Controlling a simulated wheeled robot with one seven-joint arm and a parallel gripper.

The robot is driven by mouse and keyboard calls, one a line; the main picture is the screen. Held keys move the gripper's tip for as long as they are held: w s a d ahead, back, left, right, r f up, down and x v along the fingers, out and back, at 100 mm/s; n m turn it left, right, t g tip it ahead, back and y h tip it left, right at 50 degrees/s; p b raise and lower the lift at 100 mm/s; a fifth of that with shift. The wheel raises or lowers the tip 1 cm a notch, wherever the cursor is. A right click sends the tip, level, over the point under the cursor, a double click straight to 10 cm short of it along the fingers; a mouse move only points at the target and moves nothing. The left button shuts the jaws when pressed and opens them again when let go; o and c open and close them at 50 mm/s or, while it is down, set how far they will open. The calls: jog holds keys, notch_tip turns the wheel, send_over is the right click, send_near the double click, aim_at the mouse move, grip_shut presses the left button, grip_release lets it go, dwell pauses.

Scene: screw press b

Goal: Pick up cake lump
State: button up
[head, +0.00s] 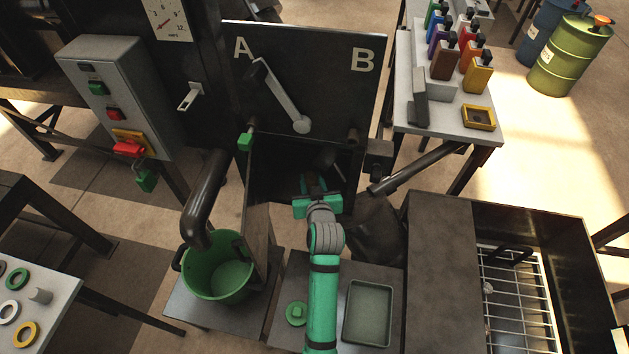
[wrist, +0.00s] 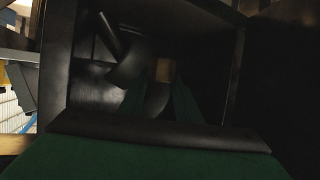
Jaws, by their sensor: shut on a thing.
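My gripper (head: 313,184) reaches into the dark open chamber (head: 270,165) under the A/B panel in the head view. In the wrist view its two green fingers (wrist: 160,88) point into the chamber. They are shut on a small tan piece, which I take to be the cake lump (wrist: 165,70), at the fingertips. The lump cannot be made out in the head view, where the gripper and shadow hide it. Dark curved metal, seemingly part of the screw (wrist: 128,66), lies close beside the fingers.
Dark chamber walls stand close around my gripper. A lever (head: 282,95) is on the A/B panel (head: 320,60). A green bucket (head: 218,285) stands left of my arm, under a dark pipe (head: 203,200). A shallow tray (head: 368,312) and a wire rack (head: 515,290) are to the right.

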jog(key=s+a+r, duration=0.2)
jog(key=s+r, duration=0.2)
jog(key=s, duration=0.5)
jog(key=shift+s+a+r, duration=0.15)
jog(key=shift+a+r, duration=0.15)
jog(key=shift+r, duration=0.1)
jog(key=shift+o, duration=0.4)
jog(key=shift+c, duration=0.4)
